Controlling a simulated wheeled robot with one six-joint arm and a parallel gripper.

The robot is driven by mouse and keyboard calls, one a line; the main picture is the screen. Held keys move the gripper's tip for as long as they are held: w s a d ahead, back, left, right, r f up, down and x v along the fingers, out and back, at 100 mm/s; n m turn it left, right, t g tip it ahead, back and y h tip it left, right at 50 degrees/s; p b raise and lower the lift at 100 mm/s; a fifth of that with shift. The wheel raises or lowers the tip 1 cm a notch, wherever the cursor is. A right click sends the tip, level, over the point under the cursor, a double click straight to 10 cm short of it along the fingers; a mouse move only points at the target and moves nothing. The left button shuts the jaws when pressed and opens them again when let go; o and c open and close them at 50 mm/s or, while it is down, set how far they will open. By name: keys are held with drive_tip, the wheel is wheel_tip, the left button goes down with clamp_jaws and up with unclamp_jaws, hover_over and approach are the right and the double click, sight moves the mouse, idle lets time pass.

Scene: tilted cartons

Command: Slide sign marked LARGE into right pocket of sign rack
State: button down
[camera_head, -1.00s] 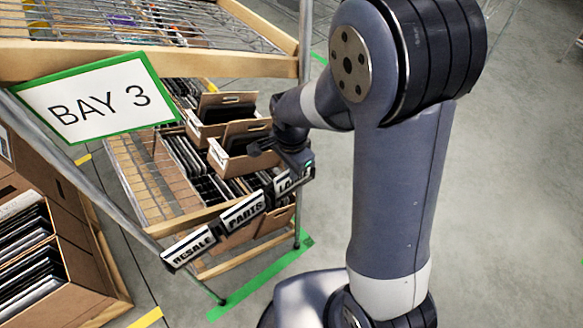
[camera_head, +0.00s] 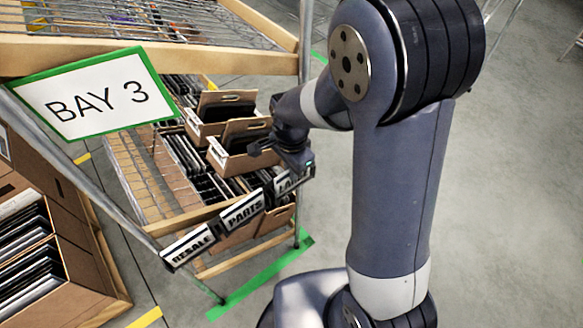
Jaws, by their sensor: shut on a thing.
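The sign marked LARGE (camera_head: 286,185) is a white plate with black bands; only "LA" shows, and the rest is hidden by my gripper. My gripper (camera_head: 297,170) is shut on this sign at the right end of the sign rack (camera_head: 213,224). The rack runs along the shelf's front edge and also holds the PARTS sign (camera_head: 243,210) in the middle and the RESALE sign (camera_head: 188,246) at the left. The LARGE sign stands in line with the right pocket. I cannot tell how deep it sits, as the pocket is mostly hidden.
Tilted cartons (camera_head: 238,160) of dark sleeves stand on the shelf behind the rack. A BAY 3 placard (camera_head: 95,95) hangs at the upper left. A metal post (camera_head: 303,90) rises close to my gripper. Larger cartons (camera_head: 50,225) stand at the left. The floor at right is clear.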

idle(0.3)
drive_tip(key=c, duration=1.5)
unclamp_jaws()
drive_tip(key=shift+o, duration=0.2)
wheel_tip(320, 180, up, 11)
drive_tip(key=p, duration=0.1)
drive_tip(key=shift+f, duration=0.2)
wheel_tip(320, 180, down, 11)
drive_tip(key=shift+r+b, duration=0.1)
drive_tip(key=shift+b, duration=0.4)
drive_tip(key=shift+r, duration=0.35)
drive_tip(key=shift+f, duration=0.1)
